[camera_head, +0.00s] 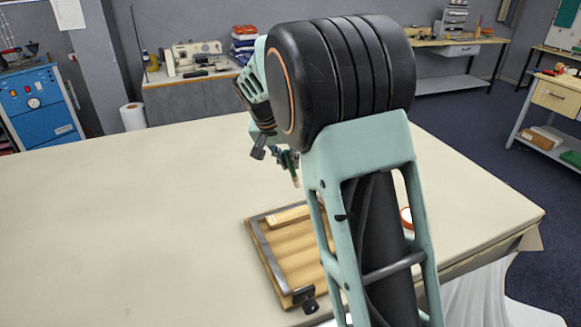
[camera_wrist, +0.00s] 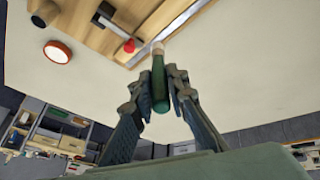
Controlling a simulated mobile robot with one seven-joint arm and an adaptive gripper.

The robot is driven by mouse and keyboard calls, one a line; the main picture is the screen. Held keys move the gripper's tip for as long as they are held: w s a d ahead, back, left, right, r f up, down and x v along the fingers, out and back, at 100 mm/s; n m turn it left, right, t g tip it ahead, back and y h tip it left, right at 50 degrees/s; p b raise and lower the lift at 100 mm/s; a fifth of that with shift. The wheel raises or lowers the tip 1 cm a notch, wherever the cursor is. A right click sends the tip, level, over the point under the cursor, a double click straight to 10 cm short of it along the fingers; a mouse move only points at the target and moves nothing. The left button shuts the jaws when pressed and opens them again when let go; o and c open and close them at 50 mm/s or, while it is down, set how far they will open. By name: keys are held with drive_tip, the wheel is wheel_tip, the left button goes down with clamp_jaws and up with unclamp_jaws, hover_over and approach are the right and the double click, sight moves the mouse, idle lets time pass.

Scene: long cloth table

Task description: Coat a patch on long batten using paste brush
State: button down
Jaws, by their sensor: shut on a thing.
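My gripper (camera_head: 284,158) is over the table, partly hidden behind my arm. It is shut on the paste brush (camera_head: 293,172), which hangs tilted with its pale tip down. In the wrist view the brush's green handle (camera_wrist: 160,88) sits between the two fingers (camera_wrist: 160,76), its pale tip towards the board. A pale wooden strip, apparently the long batten (camera_head: 287,216), lies across the wooden board (camera_head: 286,245) below the brush. The brush tip appears apart from it. My arm hides the batten's right part. A round red-rimmed pot with pale contents (camera_wrist: 58,52) stands beside the board.
The board has a dark metal edge bar and a clamp-like fitting (camera_head: 304,297) at its front corner. In the wrist view a red knob (camera_wrist: 129,45) and a dark cylinder (camera_wrist: 45,14) are near the board. The cloth table (camera_head: 110,230) is clear to the left.

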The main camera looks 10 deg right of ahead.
drive_tip(key=f+b, duration=0.1)
drive_tip(key=a+f+b, duration=0.1)
drive_tip(key=f, duration=0.1)
drive_tip(key=f+b, duration=0.1)
drive_tip(key=shift+w+a+f, duration=0.25)
drive_tip(key=shift+a, duration=0.1)
